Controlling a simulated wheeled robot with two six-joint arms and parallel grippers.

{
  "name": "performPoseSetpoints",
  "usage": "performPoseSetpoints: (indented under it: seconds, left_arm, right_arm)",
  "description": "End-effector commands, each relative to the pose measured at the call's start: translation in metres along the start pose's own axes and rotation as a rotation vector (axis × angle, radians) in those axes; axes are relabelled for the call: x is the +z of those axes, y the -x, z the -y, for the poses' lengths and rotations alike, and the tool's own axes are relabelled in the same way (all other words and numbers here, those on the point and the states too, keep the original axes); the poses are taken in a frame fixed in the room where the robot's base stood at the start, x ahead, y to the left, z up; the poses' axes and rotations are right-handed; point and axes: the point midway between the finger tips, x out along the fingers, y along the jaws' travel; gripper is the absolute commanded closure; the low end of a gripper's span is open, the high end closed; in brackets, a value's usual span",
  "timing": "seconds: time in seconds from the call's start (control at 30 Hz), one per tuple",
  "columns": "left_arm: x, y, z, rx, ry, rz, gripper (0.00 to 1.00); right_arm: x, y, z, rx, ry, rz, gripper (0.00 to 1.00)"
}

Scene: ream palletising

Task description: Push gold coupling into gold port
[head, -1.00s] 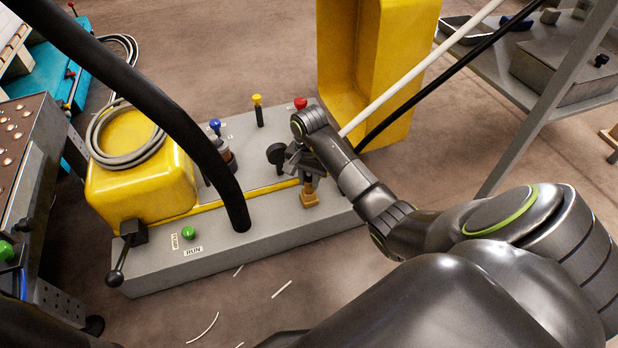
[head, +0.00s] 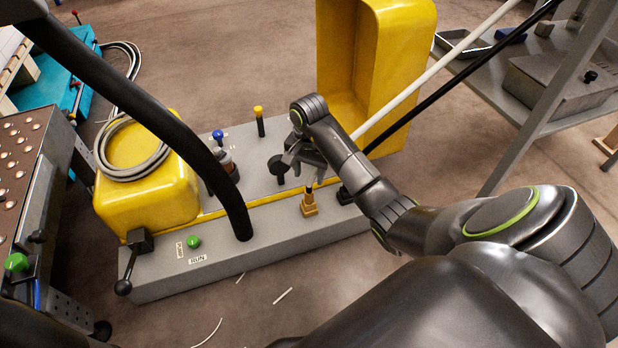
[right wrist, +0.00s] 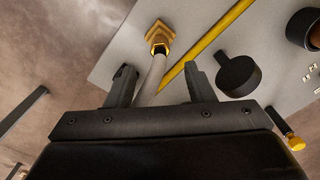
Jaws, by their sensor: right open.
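In the head view the gold fitting (head: 310,207) stands upright on the grey console's near deck, below my right gripper (head: 305,167). In the right wrist view its gold hex part (right wrist: 158,38) lies beyond the fingertips of my right gripper (right wrist: 160,80). A pale hose (right wrist: 153,72) runs from it back between the two spread fingers. The gripper is open, with a gap beside each finger. Coupling and port show as one gold stack, and I cannot tell how deep the coupling sits. My left gripper is not in view.
The grey console (head: 270,240) carries a yellow tank (head: 150,195), a black knob (head: 277,165) and a thick black tube (head: 160,115). A tall yellow housing (head: 385,70) stands behind my right wrist. A metal shelf (head: 500,95) is at the right.

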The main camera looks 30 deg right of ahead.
Motion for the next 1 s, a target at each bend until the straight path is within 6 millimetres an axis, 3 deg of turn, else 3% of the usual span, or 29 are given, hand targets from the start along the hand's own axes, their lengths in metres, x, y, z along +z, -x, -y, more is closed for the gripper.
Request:
performPoseSetpoints:
  seconds: [0.03, 0.1, 0.4, 0.7, 1.0]
  left_arm:
    - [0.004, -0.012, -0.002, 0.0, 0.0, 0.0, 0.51]
    - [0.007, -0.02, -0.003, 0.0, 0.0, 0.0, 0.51]
    - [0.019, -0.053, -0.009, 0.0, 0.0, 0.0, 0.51]
    - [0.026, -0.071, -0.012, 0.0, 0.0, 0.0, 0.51]
    - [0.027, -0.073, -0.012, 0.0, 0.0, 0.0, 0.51]
  right_arm:
    - [-0.001, 0.02, 0.0, -0.002, 0.001, -0.002, 0.52]
    - [-0.001, 0.035, 0.0, -0.002, 0.001, -0.002, 0.52]
    - [0.0, 0.076, 0.0, 0.0, 0.0, 0.0, 0.52]
    - [0.0, 0.096, 0.0, 0.0, 0.0, 0.0, 0.52]
    - [0.0, 0.098, 0.0, 0.0, 0.0, 0.0, 0.52]
